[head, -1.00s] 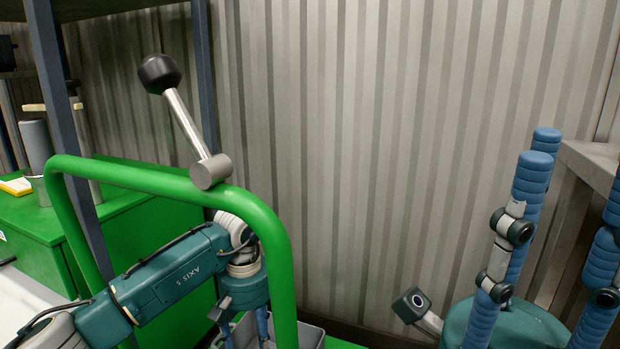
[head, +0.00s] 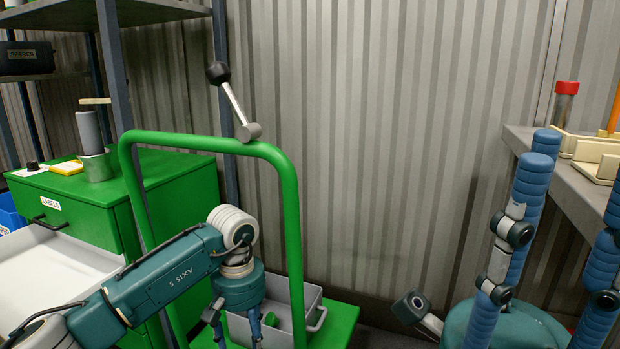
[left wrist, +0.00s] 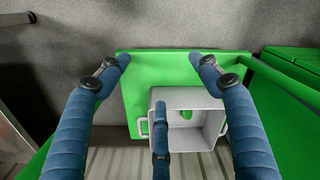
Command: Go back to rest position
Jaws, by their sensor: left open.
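My left arm comes in from the left in the head view, and its gripper (head: 235,335) points down beside the green cart frame, its tips near the bottom edge. In the left wrist view the blue fingers of my left gripper (left wrist: 160,75) are spread apart with nothing between them. They are above a grey bin (left wrist: 205,98) on a green cart platform (left wrist: 137,85). The bin also shows in the head view (head: 312,314). My right gripper (head: 572,215) points up at the right, its blue fingers apart and empty.
A black-knobbed lever (head: 234,100) sits on the green tube frame (head: 288,190). A green cabinet (head: 90,200) with a metal can (head: 97,165) stands left, beside a dark shelf rack (head: 115,60). A grey bench (head: 560,175) is at right. A corrugated wall (head: 400,130) closes the back.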

